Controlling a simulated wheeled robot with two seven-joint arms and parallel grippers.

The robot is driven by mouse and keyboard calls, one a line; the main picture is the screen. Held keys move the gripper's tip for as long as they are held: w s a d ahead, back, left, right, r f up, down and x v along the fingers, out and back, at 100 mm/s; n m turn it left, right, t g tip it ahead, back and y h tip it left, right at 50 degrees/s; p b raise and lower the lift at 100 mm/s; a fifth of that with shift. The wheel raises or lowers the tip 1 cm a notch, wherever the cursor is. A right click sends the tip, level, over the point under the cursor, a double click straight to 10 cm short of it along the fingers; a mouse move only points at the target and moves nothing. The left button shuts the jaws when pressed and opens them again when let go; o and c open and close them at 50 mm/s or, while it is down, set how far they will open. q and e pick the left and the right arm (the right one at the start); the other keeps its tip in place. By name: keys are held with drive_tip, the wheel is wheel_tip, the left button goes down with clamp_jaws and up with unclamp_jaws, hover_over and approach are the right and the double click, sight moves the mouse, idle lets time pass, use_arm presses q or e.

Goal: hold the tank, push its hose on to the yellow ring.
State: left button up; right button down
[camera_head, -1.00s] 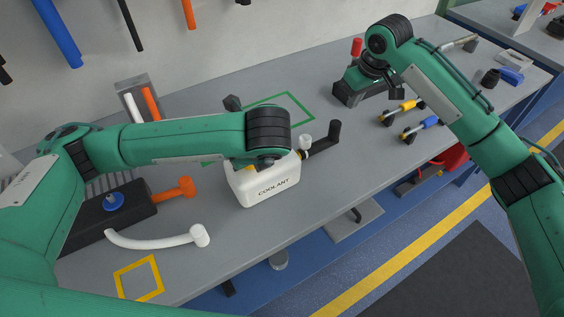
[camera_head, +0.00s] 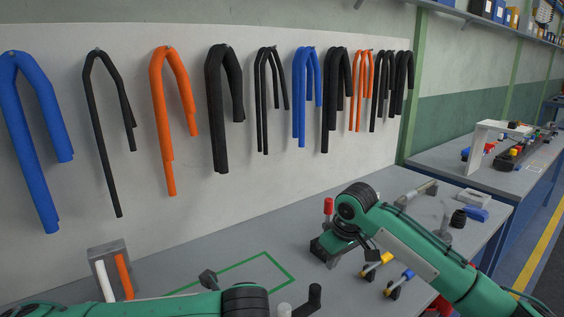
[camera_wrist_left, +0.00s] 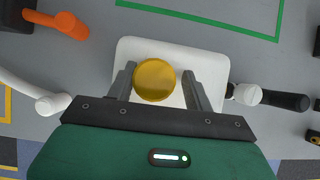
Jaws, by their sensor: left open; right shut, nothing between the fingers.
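The white tank (camera_wrist_left: 203,62) lies under my left gripper (camera_wrist_left: 158,73) in the left wrist view. Its round yellow-gold cap (camera_wrist_left: 154,80) sits between the two open fingers; I cannot tell whether they touch it. A white knob (camera_wrist_left: 248,95) and a black hose piece (camera_wrist_left: 288,101) are at the tank's right side; the black piece also shows at the head view's bottom edge (camera_head: 314,297). A white curved hose (camera_wrist_left: 18,90) with a thick end lies left of the tank. I cannot make out the yellow ring. My right gripper (camera_head: 331,261) is shut and empty, low over the bench.
Yellow-handled (camera_head: 377,265) and blue-handled (camera_head: 400,282) tools stand right of my right gripper. A red-topped post (camera_head: 328,207) is behind it. A green outline (camera_head: 270,258) marks bare bench. Several hoses hang on the wall.

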use_arm(q)
drive_tip(key=shift+s+a+f, duration=0.15)
drive_tip(key=shift+s+f, duration=0.15)
drive_tip(key=shift+f, duration=0.3)
drive_tip(key=shift+s+r, duration=0.1)
drive_tip(key=shift+r, duration=0.35)
drive_tip(key=v, duration=1.2)
drive_tip(key=shift+w+d, duration=0.2)
drive_tip(key=shift+w, duration=0.15)
drive_tip(key=shift+r, duration=0.1)
